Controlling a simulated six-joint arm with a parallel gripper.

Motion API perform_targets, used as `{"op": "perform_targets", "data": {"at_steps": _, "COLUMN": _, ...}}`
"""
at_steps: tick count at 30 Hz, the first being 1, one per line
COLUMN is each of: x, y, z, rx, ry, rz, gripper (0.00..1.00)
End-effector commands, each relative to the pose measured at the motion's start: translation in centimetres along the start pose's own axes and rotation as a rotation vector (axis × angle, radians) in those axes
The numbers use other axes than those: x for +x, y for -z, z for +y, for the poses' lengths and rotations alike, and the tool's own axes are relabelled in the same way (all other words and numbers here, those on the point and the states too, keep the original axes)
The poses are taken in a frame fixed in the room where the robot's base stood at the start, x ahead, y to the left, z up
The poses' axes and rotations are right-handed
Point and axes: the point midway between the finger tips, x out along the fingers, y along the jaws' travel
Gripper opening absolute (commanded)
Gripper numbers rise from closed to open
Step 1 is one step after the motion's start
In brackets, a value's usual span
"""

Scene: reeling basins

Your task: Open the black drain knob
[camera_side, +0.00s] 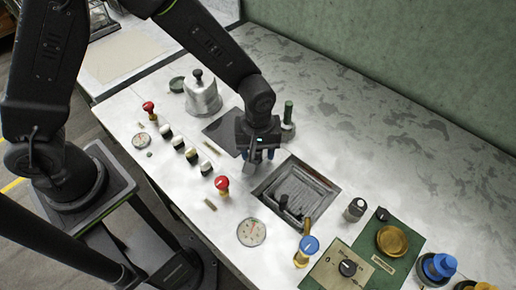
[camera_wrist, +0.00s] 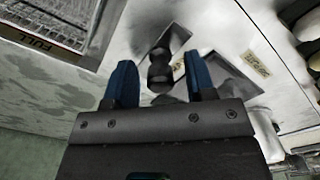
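My gripper (camera_side: 259,155) hangs over the worktop between two recessed basins in the side view, its blue fingers pointing down. In the wrist view the two blue fingers of my gripper (camera_wrist: 161,82) stand apart with a gap between them. A black knob (camera_wrist: 160,73) with a grey lever-like part beyond it shows in that gap, past the fingertips. I cannot tell whether the fingers touch it. In the side view this knob seems hidden behind my gripper. I see no label naming it as the drain knob.
A grated basin (camera_side: 327,184) with a black fitting lies right of my gripper. A green-topped post (camera_side: 288,115) stands close behind it. A metal pot (camera_side: 202,97), a red knob (camera_side: 222,184) and a blue-topped valve (camera_side: 308,246) stand around. The back right worktop is clear.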

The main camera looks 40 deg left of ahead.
Motion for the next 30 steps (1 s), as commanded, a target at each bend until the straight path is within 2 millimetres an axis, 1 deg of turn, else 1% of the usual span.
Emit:
{"op": "perform_targets", "data": {"at_steps": 7, "x": -0.1, "y": 0.0, "z": 0.0, "rx": 0.000, "ry": 0.000, "rz": 0.000, "gripper": 0.50}}
{"op": "perform_targets", "data": {"at_steps": 11, "x": -1.4, "y": 0.0, "z": 0.1, "rx": 0.000, "ry": -0.004, "rz": 0.001, "gripper": 0.50}}
{"op": "perform_targets", "data": {"at_steps": 14, "x": -3.1, "y": 0.0, "z": 0.1, "rx": 0.000, "ry": -0.005, "rz": 0.002, "gripper": 0.50}}
{"op": "perform_targets", "data": {"at_steps": 21, "x": -8.6, "y": 0.0, "z": 0.1, "rx": 0.000, "ry": -0.006, "rz": 0.002, "gripper": 0.50}}
{"op": "perform_targets", "data": {"at_steps": 24, "x": -10.6, "y": 0.0, "z": 0.1, "rx": 0.000, "ry": -0.005, "rz": 0.002, "gripper": 0.50}}
{"op": "perform_targets", "data": {"at_steps": 27, "x": -12.1, "y": 0.0, "z": 0.1, "rx": 0.000, "ry": -0.003, "rz": 0.001, "gripper": 0.50}}
{"op": "perform_targets", "data": {"at_steps": 30, "x": -13.1, "y": 0.0, "z": 0.1, "rx": 0.000, "ry": -0.002, "rz": 0.001, "gripper": 0.50}}
